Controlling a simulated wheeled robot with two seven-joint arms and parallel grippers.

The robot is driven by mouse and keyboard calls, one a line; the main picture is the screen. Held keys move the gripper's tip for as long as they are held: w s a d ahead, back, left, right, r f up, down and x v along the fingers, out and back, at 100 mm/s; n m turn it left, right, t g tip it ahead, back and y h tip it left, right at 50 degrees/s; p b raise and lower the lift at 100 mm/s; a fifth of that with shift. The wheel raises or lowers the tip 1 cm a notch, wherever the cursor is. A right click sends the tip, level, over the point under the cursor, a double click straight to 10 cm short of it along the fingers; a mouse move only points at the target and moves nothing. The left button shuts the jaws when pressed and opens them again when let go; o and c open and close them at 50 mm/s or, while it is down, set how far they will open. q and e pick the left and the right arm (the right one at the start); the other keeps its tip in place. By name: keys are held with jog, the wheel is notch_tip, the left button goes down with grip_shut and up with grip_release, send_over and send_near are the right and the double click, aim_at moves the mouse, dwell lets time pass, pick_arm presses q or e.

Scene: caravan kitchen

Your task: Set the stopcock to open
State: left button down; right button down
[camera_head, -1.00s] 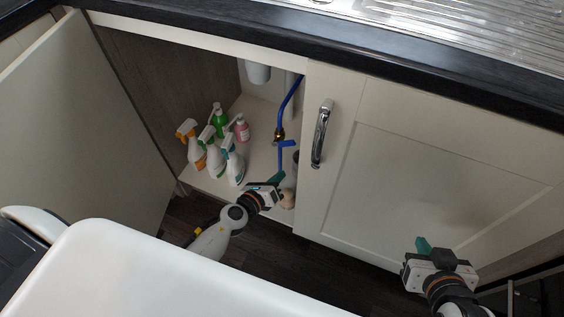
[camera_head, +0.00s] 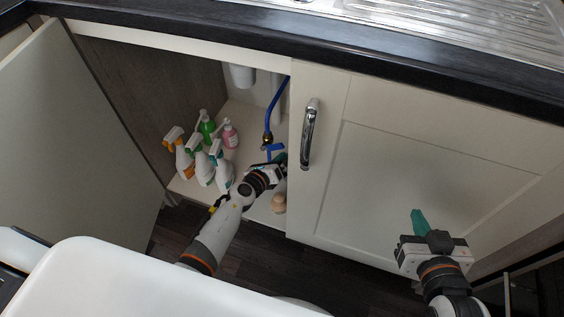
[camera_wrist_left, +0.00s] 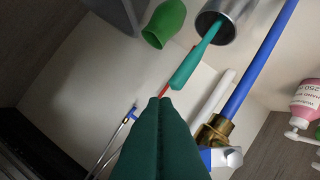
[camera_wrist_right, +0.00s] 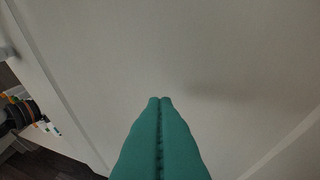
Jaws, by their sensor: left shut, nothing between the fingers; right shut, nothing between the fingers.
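The stopcock (camera_head: 267,138) sits on a blue pipe under the sink, inside the open cupboard. It has a brass body and a blue lever (camera_head: 271,148). In the left wrist view the brass body (camera_wrist_left: 214,130) and part of the blue lever (camera_wrist_left: 234,156) show just right of my fingers. My left gripper (camera_head: 281,158) is shut and empty inside the cupboard, close to the lever. Its fingertips (camera_wrist_left: 160,102) appear beside the stopcock; I cannot tell if they touch the lever. My right gripper (camera_head: 418,217) is shut and empty in front of the closed right door.
Several spray bottles (camera_head: 205,166) and a pink bottle (camera_head: 230,134) stand left of my left arm. The open door (camera_head: 80,150) bounds the left; the closed door (camera_head: 400,180) with its chrome handle (camera_head: 308,135) bounds the right. A beige object (camera_head: 278,203) stands near the shelf's front edge.

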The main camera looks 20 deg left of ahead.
aim_at(277, 148)
pick_arm(q)
jog(key=shift+a+r, duration=0.4)
jog(key=shift+r, duration=0.15)
pick_arm(e)
jog(key=shift+s+d+f+g+h, duration=0.15)
jog(key=shift+s+d+f+g, duration=0.1)
jog(key=shift+s+f+g, duration=0.3)
jog(key=shift+s+d+f+g+h, duration=0.2)
jog(key=shift+s+f+g, duration=0.15)
jog(key=shift+f, duration=0.25)
